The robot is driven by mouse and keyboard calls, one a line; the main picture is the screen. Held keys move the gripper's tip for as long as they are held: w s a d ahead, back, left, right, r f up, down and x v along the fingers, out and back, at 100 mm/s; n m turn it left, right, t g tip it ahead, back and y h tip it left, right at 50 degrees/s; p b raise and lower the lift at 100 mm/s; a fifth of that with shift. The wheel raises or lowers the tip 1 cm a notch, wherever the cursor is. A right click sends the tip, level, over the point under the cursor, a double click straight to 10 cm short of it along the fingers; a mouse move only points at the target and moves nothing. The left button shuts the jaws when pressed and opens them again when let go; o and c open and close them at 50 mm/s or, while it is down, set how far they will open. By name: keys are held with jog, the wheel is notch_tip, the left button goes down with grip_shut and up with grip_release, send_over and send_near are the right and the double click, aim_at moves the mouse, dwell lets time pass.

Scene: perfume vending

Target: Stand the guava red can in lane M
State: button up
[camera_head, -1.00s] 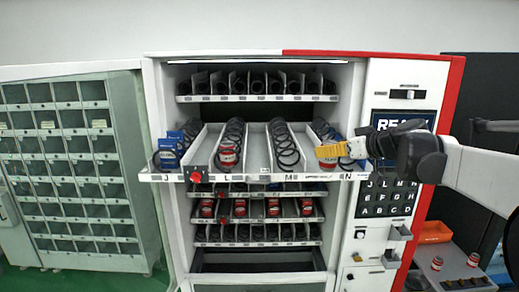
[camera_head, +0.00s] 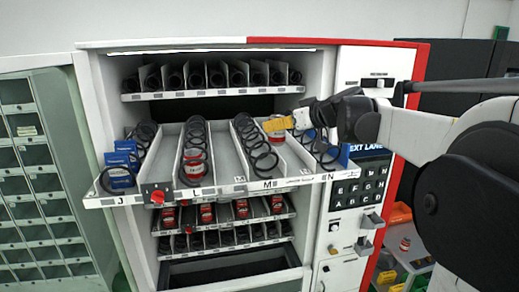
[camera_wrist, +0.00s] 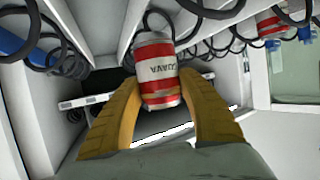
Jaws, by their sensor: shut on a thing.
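My gripper (camera_head: 285,124) has yellow fingers shut on the guava red can (camera_head: 273,126), a red and white can. In the wrist view the can (camera_wrist: 157,62) shows its "GUAVA" lettering upside down between both fingers (camera_wrist: 158,88). In the head view the can is over the pulled-out tray, beside the coil of lane M (camera_head: 256,148) and near the divider toward lane N. I cannot tell whether it touches the tray floor. The lane M label (camera_head: 267,183) is on the tray's front rail.
Another red can (camera_head: 193,165) stands in the lane L coil. Blue boxes (camera_head: 121,177) are in lane J, with blue items also in lane N (camera_head: 340,158). A red knob (camera_head: 155,196) is on the front rail. Lower shelves hold several red cans (camera_head: 205,213).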

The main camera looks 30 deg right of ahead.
jog(key=a+f, duration=0.1)
jog(key=f, duration=0.1)
jog(key=a+f+p, duration=0.1)
jog(key=a+f, duration=0.1)
jog(key=f, duration=0.1)
jog(key=s+a+f, duration=0.1)
jog(key=a+f, duration=0.1)
jog(key=shift+a+f, duration=0.1)
jog(key=shift+f, duration=0.1)
jog(key=shift+s+a+f, duration=0.1)
jog(key=o, duration=1.2)
jog(key=shift+o, duration=0.2)
